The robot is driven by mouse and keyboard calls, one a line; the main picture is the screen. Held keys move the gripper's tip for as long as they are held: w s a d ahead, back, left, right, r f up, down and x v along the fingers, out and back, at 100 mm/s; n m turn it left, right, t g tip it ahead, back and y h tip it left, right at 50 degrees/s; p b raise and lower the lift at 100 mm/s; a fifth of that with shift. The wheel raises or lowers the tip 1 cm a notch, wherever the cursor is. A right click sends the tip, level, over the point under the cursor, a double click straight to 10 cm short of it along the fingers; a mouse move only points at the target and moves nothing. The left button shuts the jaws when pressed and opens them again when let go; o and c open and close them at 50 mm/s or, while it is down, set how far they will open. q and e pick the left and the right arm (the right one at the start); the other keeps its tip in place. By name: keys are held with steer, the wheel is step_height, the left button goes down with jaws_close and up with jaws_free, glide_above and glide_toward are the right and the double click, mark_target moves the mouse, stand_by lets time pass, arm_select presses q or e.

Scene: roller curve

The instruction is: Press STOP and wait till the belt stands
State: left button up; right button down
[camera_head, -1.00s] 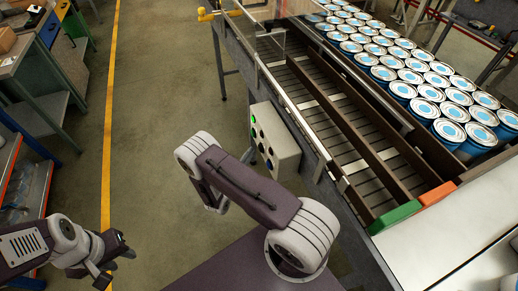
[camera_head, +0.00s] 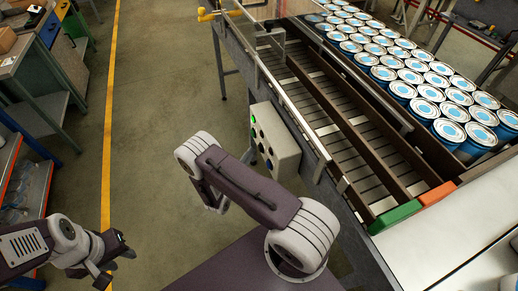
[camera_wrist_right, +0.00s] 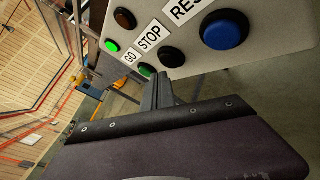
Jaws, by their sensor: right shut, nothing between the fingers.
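The control box (camera_head: 275,138) is a pale box on the near side of the conveyor. In the right wrist view its panel (camera_wrist_right: 195,62) carries GO, STOP and a cut-off "RES" label. A dark button (camera_wrist_right: 172,56) sits beside STOP, a green one (camera_wrist_right: 146,70) beside GO, a blue one (camera_wrist_right: 224,30) beside "RES". My right gripper (camera_wrist_right: 159,80) is shut and empty, its tips close to the panel near the dark and green buttons; contact cannot be told. In the head view my arm hides it. The slatted belt (camera_head: 345,150) is empty where visible. My left gripper (camera_head: 114,268) hangs at lower left.
A green lamp (camera_wrist_right: 112,46) is lit; an amber lamp (camera_wrist_right: 125,18) looks dark. Many blue-lidded cans (camera_head: 410,77) stand beyond the belt rails. Green (camera_head: 395,216) and orange (camera_head: 437,194) blocks sit at the lane ends. The floor at left is clear.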

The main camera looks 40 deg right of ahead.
steer(key=shift+d, duration=0.1)
steer(key=shift+s+d, duration=0.1)
steer(key=shift+d, duration=0.25)
steer(key=shift+s+d, duration=0.1)
steer(key=shift+d, duration=0.3)
stand_by(0.6)
steer(key=shift+a, duration=0.1)
steer(key=shift+w+a, duration=0.2)
steer(key=shift+a, duration=0.55)
steer(key=a+b, duration=0.1)
steer(key=a, duration=0.1)
steer(key=w+a+b, duration=0.1)
steer(key=a, duration=0.2)
steer(key=shift+w, duration=0.1)
